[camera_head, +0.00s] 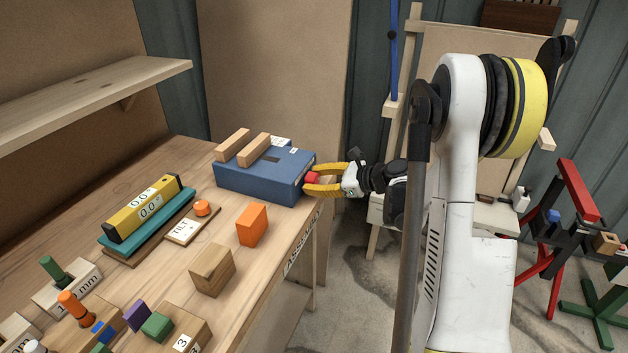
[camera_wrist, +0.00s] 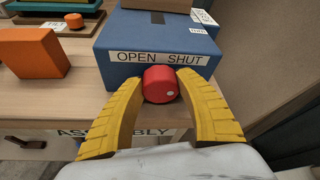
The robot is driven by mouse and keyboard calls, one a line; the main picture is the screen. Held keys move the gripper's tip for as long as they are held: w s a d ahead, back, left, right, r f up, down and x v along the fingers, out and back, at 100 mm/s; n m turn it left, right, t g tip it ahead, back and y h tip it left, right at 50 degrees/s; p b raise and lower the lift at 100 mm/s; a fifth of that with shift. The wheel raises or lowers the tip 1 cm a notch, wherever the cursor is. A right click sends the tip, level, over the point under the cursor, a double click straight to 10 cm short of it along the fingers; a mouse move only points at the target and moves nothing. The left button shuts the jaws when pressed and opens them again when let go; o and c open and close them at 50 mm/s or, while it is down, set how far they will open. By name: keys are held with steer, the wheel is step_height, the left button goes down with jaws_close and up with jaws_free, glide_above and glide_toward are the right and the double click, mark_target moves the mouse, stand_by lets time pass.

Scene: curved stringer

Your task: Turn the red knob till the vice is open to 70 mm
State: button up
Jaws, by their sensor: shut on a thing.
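The vice is a blue box (camera_head: 262,180) near the right edge of the bench, with two wooden jaw bars (camera_head: 245,148) on top and a gap between them. In the wrist view its front face (camera_wrist: 150,62) carries the label "OPEN SHUT" (camera_wrist: 160,57). The red knob (camera_wrist: 160,84) sticks out of that face below the label, with a white dot at its lower right. My gripper (camera_head: 314,180) is shut on the red knob, its yellow fingers on either side of it. The scale reading on top of the vice is too small to read.
An orange block (camera_head: 252,225) and a wooden cube (camera_head: 212,270) stand on the bench left of my gripper. A yellow level (camera_head: 143,208) lies on a teal bar beside a TILT plate (camera_head: 186,228). Pegs and coloured blocks are at the lower left. Open floor lies right of the bench.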

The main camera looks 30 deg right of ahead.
steer(key=n+t+h, duration=0.1)
steer(key=n, duration=0.1)
steer(key=n+t, duration=0.1)
steer(key=n, duration=0.1)
steer(key=shift+h, duration=0.4)
steer(key=shift+n, duration=0.3)
steer(key=o, duration=1.2)
steer(key=shift+s, duration=0.1)
